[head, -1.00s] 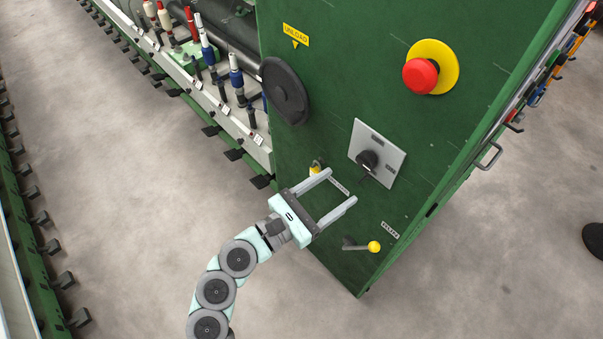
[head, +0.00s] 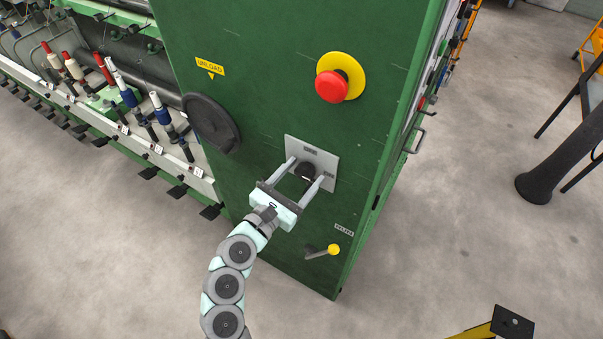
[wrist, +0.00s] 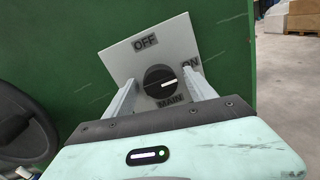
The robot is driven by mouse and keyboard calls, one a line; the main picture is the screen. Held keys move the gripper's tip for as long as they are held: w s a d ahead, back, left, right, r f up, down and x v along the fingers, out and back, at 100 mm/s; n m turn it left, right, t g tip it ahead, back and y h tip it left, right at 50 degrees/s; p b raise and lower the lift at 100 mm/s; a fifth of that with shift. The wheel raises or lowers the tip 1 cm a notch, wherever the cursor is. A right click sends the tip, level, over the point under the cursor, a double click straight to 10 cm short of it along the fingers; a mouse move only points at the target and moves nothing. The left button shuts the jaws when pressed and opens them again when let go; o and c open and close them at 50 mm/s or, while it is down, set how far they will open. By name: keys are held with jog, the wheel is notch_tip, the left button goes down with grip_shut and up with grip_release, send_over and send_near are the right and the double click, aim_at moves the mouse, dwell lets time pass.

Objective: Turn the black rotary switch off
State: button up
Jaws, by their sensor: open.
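The black rotary switch (head: 307,171) sits on a grey square plate (head: 322,158) on the green cabinet's front. In the wrist view the switch (wrist: 158,82) is round, with a white mark pointing right towards the ON label (wrist: 190,62). The OFF label (wrist: 145,42) is above it and a MAIN label (wrist: 171,102) below. My gripper (head: 306,172) is open, its two fingers reaching to the plate on either side of the switch. In the wrist view the fingers (wrist: 160,82) flank the knob, with gaps showing at both sides. I cannot tell whether the fingertips touch the plate.
A red emergency button (head: 332,87) on a yellow disc is above the plate. A black round handwheel (head: 211,123) is to the left. A yellow-knobbed lever (head: 333,249) is below. Spindles with bobbins (head: 130,95) line the machine at left. Open floor lies in front.

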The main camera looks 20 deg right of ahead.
jog(key=c, duration=1.4)
